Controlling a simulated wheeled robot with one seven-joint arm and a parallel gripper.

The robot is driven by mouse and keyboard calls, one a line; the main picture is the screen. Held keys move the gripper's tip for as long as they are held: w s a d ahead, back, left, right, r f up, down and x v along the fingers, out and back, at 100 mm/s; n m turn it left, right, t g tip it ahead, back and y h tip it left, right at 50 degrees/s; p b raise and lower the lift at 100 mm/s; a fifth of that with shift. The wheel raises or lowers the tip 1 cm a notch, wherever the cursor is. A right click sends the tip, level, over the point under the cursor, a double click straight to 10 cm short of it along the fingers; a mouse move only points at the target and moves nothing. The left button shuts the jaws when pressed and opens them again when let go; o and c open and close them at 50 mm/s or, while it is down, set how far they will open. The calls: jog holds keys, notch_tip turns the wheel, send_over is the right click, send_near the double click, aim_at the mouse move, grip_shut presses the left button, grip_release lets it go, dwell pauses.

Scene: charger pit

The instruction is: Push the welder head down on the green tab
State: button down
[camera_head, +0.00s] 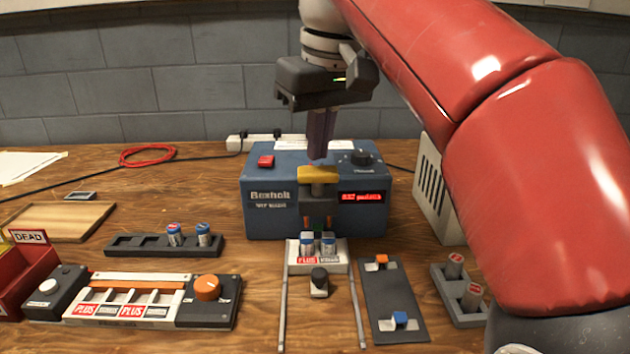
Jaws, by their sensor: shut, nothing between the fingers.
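The blue welder (263,218) stands on the bench in the middle, with a small red display on its front. Below the head, a white holder (296,262) between two rails carries two small cells (328,245) side by side. The green tab is too small to make out clearly there. My gripper (317,156) points down, shut and empty, with its fingertips just above the yellow bar. I cannot tell whether they touch it.
A charger with an orange knob (207,287) stands front left, beside the red DEAD bin (30,255). A dark rack (150,245) holds two cells. A dark switch plate (392,300) and a grey cell holder (460,290) stand right, near a vented pale box (432,190).

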aim_at(317, 170)
jog(key=shift+f, duration=0.1)
jog(key=shift+f+b, duration=0.95)
jog(key=shift+f, duration=0.5)
notch_tip(317, 170, up, 6)
jog(key=p, duration=0.6)
dwell(0.3)
